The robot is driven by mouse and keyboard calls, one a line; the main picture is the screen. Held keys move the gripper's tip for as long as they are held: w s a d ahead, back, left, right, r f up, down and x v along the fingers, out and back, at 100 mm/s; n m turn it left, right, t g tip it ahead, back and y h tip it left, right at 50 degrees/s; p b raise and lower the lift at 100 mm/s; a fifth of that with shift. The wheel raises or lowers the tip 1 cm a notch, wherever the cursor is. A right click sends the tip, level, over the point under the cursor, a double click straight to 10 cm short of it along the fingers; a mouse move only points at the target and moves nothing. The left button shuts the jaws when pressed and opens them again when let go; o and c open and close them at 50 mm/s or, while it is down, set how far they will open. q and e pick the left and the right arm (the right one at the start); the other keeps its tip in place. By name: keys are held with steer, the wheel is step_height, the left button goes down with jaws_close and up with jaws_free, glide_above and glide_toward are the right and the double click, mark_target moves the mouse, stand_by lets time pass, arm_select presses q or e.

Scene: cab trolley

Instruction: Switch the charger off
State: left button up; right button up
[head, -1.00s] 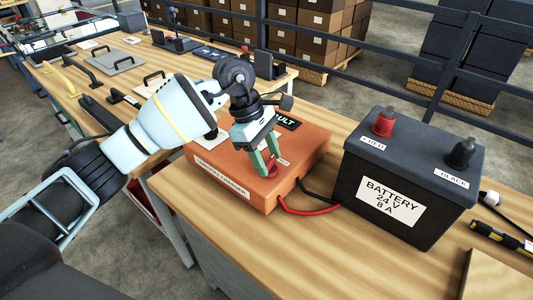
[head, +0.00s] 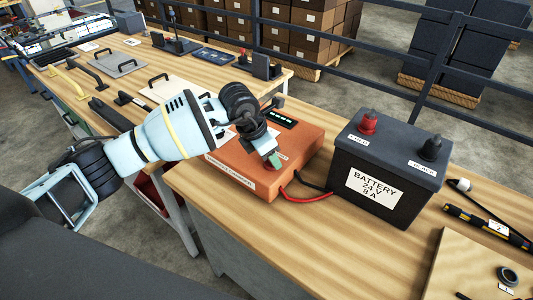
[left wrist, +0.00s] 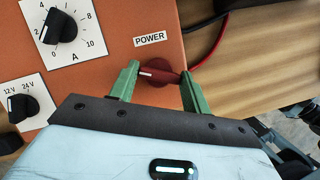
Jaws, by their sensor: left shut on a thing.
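The orange charger (head: 240,170) sits on the wooden bench, a row of green lights on its dark display (head: 281,118). My left gripper (head: 274,163) reaches down to its front right part. In the left wrist view, the left gripper (left wrist: 159,73) is shut on the red power knob (left wrist: 160,74), one green finger at each end. The knob lies nearly crosswise, its white mark to the left, beside the POWER label (left wrist: 150,39). The ampere dial (left wrist: 60,26) and the 12V/24V selector (left wrist: 20,106) are to the left. The right gripper is out of view.
The dark battery (head: 388,170) stands right of the charger, with a red terminal (head: 368,123) and a black terminal (head: 430,149). Red and black cables (head: 305,197) leave the charger's right side. A yellow-black tool (head: 488,226) and a wooden board (head: 465,275) lie farther right.

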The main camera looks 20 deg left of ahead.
arm_select(q)
steer(key=n, duration=0.2)
steer(key=n+t+y, duration=0.1)
steer(key=n, duration=0.1)
steer(key=shift+d+r+n+y, duration=0.1)
steer(key=shift+n+y, duration=0.2)
steer(key=shift+n, duration=0.1)
stand_by(0.5)
steer(key=o, duration=1)
steer(key=shift+s, duration=0.1)
steer(key=v, duration=0.7)
steer(key=shift+s+r, duration=0.15)
steer(key=shift+r, duration=0.15)
